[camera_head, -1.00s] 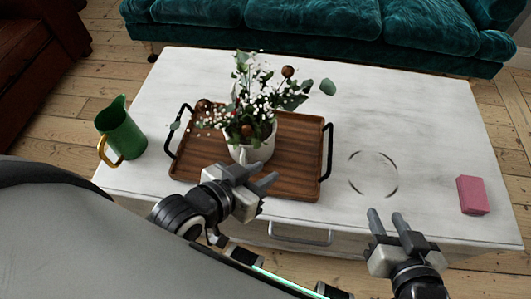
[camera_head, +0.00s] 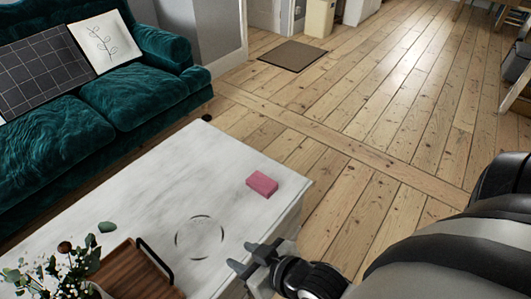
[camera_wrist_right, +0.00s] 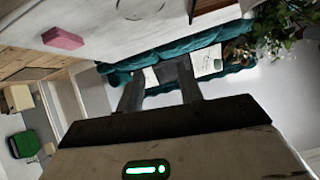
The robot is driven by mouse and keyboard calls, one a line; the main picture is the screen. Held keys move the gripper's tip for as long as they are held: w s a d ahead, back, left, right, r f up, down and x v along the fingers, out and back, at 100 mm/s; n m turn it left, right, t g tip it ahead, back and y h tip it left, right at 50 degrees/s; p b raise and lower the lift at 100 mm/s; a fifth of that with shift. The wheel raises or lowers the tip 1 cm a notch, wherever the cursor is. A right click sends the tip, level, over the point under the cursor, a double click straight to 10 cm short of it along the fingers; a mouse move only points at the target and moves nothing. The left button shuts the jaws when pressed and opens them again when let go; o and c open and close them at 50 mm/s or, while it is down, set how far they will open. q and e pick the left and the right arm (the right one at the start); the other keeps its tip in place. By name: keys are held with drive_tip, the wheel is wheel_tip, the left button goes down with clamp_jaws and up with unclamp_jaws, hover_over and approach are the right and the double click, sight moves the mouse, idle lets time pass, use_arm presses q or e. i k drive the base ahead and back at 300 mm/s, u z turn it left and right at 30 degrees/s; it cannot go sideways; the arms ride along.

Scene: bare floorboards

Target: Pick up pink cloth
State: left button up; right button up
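The pink cloth (camera_head: 262,184) is a small folded block lying on the white table (camera_head: 150,215), near its right end. It also shows at the upper left of the right wrist view (camera_wrist_right: 62,38). My right gripper (camera_head: 242,257) is at the table's front edge, below and slightly left of the cloth, apart from it. Its two fingers are spread with nothing between them, and the right wrist view shows the same open fingers (camera_wrist_right: 160,88). My left gripper is outside the head view.
A wooden tray (camera_head: 130,275) with a black handle and a flower arrangement (camera_head: 62,272) stand at the table's lower left. A thin dark ring (camera_head: 199,238) shows on the tabletop. A teal sofa (camera_head: 100,110) is behind the table. Open floorboards (camera_head: 350,150) lie to the right, with a brown mat (camera_head: 292,56).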

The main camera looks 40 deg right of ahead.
sight(266, 186)
drive_tip(key=z, duration=0.95)
drive_tip(key=k, duration=1.25)
drive_tip(key=z, duration=0.4)
drive_tip(key=i, duration=0.95)
drive_tip(key=u, duration=0.45)
